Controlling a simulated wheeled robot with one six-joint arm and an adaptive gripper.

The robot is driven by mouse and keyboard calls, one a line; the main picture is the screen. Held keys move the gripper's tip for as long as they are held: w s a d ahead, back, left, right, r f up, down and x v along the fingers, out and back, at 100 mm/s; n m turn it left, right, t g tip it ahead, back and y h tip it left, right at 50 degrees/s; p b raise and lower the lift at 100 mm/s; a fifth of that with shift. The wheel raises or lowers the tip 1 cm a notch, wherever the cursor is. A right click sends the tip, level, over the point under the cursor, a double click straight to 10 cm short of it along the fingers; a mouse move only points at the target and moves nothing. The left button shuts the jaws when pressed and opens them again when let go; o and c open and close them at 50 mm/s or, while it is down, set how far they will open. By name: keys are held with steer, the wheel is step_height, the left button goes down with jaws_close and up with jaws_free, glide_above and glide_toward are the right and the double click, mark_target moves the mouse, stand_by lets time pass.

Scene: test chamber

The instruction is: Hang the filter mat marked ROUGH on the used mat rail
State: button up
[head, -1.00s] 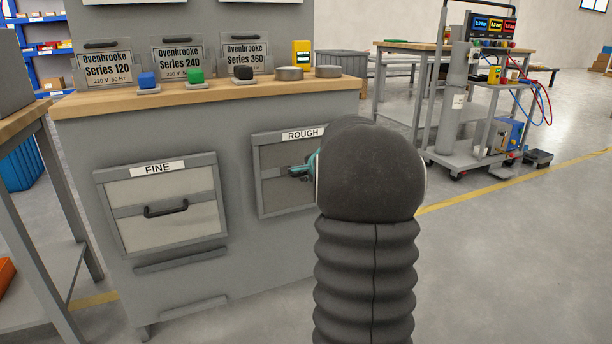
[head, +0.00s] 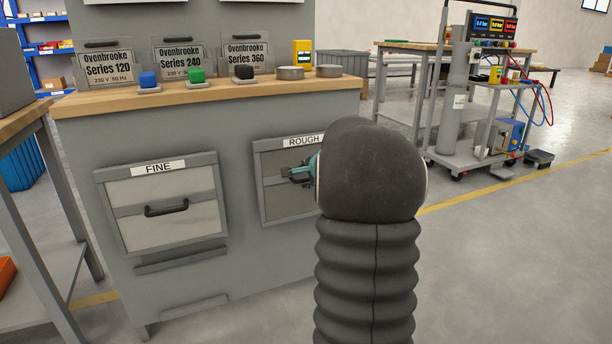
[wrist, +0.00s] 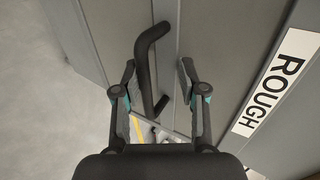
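The filter mat marked ROUGH (head: 265,195) is a flat grey framed panel on the front of the grey cabinet, right of the FINE mat (head: 150,236). My arm covers its right part. Its white ROUGH label (wrist: 276,82) shows large in the wrist view. My gripper (head: 290,174) is in front of the ROUGH panel. In the wrist view its fingers (wrist: 158,72) are apart, one on each side of the black handle (wrist: 147,75). A gap shows between the handle and the right finger. I cannot make out which part is the used mat rail.
The wooden worktop (head: 215,91) above carries blue, green and black blocks, signs and round tins. A grey ledge (head: 180,258) runs below the FINE mat. A side table (head: 50,180) stands left, a trolley (head: 470,160) right. The floor at front right is clear.

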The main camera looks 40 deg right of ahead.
steer(key=shift+r, duration=0.1)
steer(key=v, duration=1.2)
